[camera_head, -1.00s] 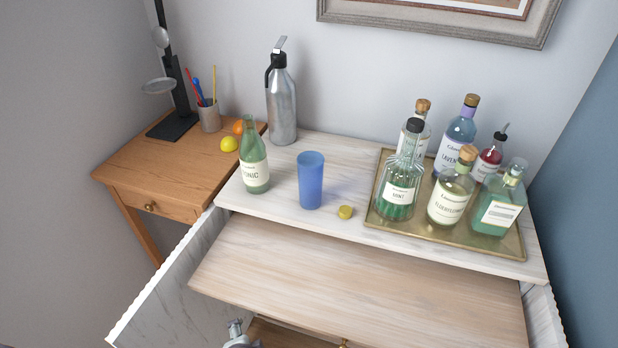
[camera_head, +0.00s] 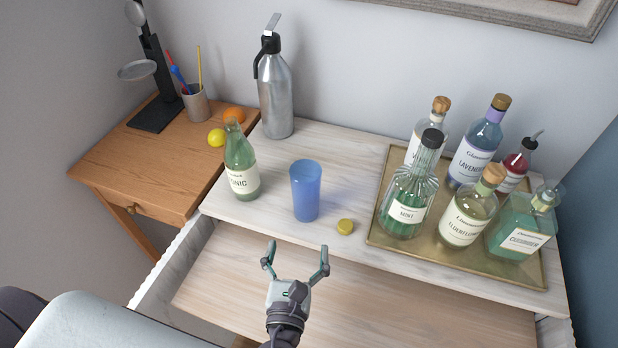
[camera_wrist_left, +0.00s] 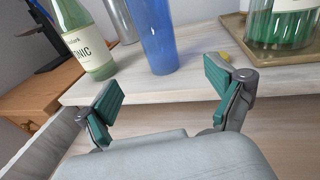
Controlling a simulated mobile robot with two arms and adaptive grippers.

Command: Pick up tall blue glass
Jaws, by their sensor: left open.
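The tall blue glass (camera_head: 306,190) stands upright on the pale marble-like counter, between the green tonic bottle and a small yellow cap. It also shows in the left wrist view (camera_wrist_left: 158,38), beyond the fingers, with its top cut off. My left gripper (camera_head: 296,256) is open and empty. It is in front of the glass, over the wooden pull-out board, with its fingers pointing toward the counter. In the left wrist view the two green-padded fingertips (camera_wrist_left: 163,88) are spread wide, apart from the glass. My right gripper is not in view.
The green tonic bottle (camera_head: 241,165) stands left of the glass. The yellow cap (camera_head: 346,227) lies close on its right. A brass tray (camera_head: 378,237) with several bottles fills the counter's right side. A steel siphon (camera_head: 276,95) stands behind. The wooden board (camera_head: 230,265) is bare.

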